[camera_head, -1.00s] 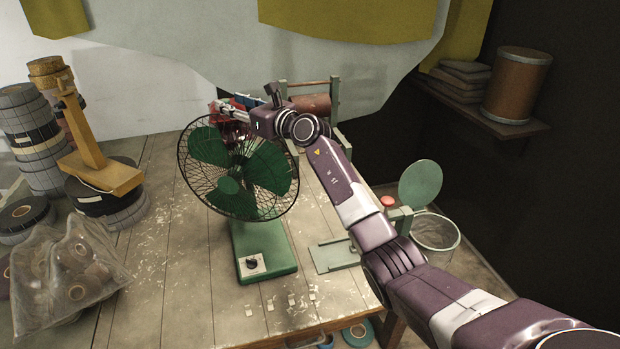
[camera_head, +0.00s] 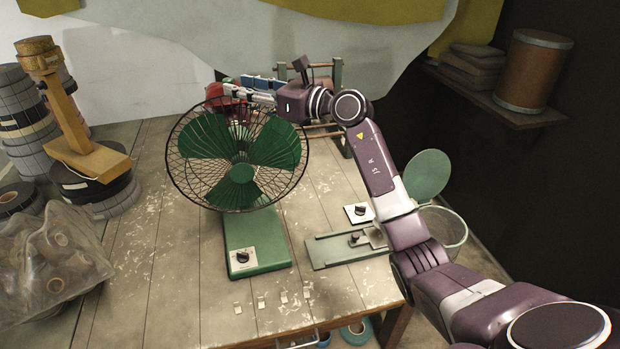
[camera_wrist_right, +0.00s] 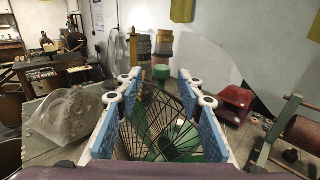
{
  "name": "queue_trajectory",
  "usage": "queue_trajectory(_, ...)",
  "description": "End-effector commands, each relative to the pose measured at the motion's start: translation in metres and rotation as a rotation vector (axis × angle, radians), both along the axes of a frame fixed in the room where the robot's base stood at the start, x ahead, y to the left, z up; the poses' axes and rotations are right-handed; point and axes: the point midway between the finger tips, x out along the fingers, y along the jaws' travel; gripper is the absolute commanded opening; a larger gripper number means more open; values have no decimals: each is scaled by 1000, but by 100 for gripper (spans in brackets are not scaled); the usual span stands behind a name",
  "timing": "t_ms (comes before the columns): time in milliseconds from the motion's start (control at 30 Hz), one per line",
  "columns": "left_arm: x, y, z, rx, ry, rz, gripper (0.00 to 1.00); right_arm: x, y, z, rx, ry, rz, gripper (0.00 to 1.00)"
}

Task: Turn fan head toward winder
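The green fan's round wire-cage head (camera_head: 237,155) stands on its green base (camera_head: 255,245) near the table's middle. Its hub faces the head camera, slightly to the right. My right gripper (camera_head: 238,90) reaches the top of the cage from behind. In the right wrist view, my right gripper (camera_wrist_right: 160,85) has its blue-padded fingers spread, with the fan cage (camera_wrist_right: 155,115) between them; I cannot tell whether they touch it. A frame with rollers (camera_head: 330,75), perhaps the winder, stands behind my right arm, partly hidden. My left gripper is out of view.
Stacked tape rolls (camera_head: 25,125), a wooden stand (camera_head: 85,150) and a plastic bag of rolls (camera_head: 50,265) fill the left side. A green plate device (camera_head: 340,248) lies right of the fan, near a round green disc (camera_head: 427,175) and a wire basket (camera_head: 448,232).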

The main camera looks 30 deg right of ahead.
Motion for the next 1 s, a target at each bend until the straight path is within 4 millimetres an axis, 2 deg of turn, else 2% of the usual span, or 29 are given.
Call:
queue_trajectory(133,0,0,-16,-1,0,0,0,-26,-16,-5,-7,0,-2,35)
queue_trajectory(300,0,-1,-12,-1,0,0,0,-42,10,9,199,-54,43,35)
queue_trajectory(567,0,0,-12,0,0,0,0,-68,22,23,536,-103,73,35)
queue_trajectory(800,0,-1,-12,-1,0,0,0,-90,11,23,864,-107,62,35)
queue_trajectory(1000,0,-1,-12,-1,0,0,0,-106,-10,9,1146,-81,17,35)
